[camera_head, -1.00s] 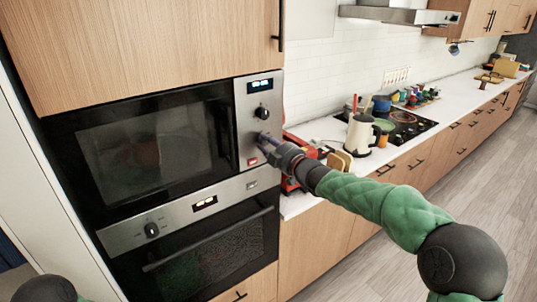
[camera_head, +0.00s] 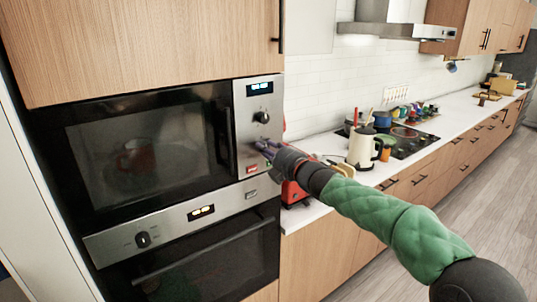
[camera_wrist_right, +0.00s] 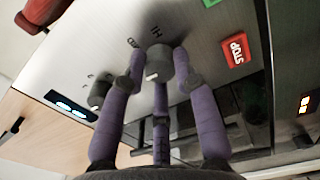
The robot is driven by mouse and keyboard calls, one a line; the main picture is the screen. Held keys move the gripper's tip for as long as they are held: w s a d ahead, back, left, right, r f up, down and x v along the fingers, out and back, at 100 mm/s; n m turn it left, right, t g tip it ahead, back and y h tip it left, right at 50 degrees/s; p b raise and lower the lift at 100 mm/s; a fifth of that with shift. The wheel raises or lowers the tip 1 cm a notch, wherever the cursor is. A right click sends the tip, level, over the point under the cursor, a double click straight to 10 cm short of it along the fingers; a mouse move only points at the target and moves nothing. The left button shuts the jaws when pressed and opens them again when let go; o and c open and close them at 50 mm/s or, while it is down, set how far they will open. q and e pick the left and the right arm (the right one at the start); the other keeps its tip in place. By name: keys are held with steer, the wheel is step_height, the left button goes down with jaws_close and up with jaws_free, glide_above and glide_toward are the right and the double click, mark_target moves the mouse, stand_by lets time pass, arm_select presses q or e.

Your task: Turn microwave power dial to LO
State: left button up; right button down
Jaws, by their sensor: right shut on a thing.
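The microwave (camera_head: 150,150) is built into the cabinet, with a steel control panel on its right side. My right gripper (camera_head: 264,148) is at the lower part of this panel, below the upper dial (camera_head: 262,117). In the right wrist view, my right gripper's purple fingers (camera_wrist_right: 160,75) are shut around a grey dial (camera_wrist_right: 157,58), with a white mark on its near side. The letters HI are printed beside this dial. The upper dial (camera_wrist_right: 99,92) stands apart from the fingers. In the head view the gripped dial is hidden behind the fingers. My left gripper is out of view.
A red STOP button (camera_wrist_right: 236,50) and a green button (camera_wrist_right: 210,2) are close to the fingers. An oven (camera_head: 200,250) is below. A red appliance (camera_head: 292,193) and a cream kettle (camera_head: 362,147) stand on the counter to the right.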

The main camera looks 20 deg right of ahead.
steer(key=shift+a+r+n, duration=0.15)
steer(key=shift+n, duration=0.15)
steer(key=c, duration=1)
jaws_free()
steer(key=shift+a, duration=0.15)
steer(key=shift+o, duration=0.2)
steer(key=v, duration=1.2)
